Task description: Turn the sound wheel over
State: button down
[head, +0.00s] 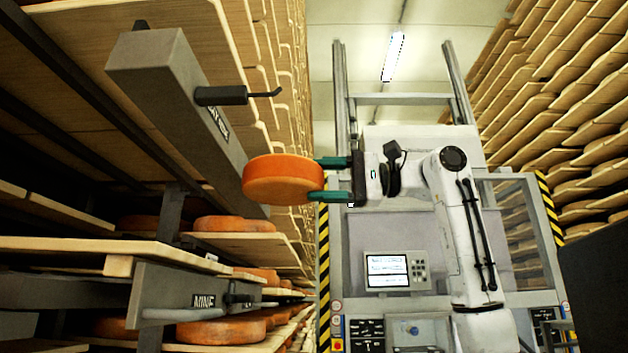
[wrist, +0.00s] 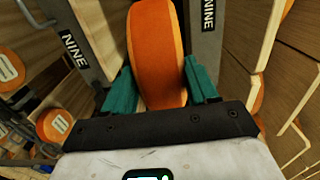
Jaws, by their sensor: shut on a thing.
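An orange cheese wheel (head: 283,180) is held in the air by my gripper (head: 335,180), left of my arm in the head view.
Wooden shelves with several orange wheels (head: 235,224) stand at the left. A grey beam (head: 185,95) with a black handle is close behind the wheel. A lower grey bracket (head: 190,295) reads "NINE". Board racks (head: 560,110) line the right.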

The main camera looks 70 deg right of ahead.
jog(key=shift+v, duration=2.85)
jog(key=p+v, duration=0.2)
jog(key=v, duration=0.6)
jog(key=shift+r+p, duration=0.15)
jog(key=shift+p, duration=0.15)
jog(key=shift+s, duration=0.1)
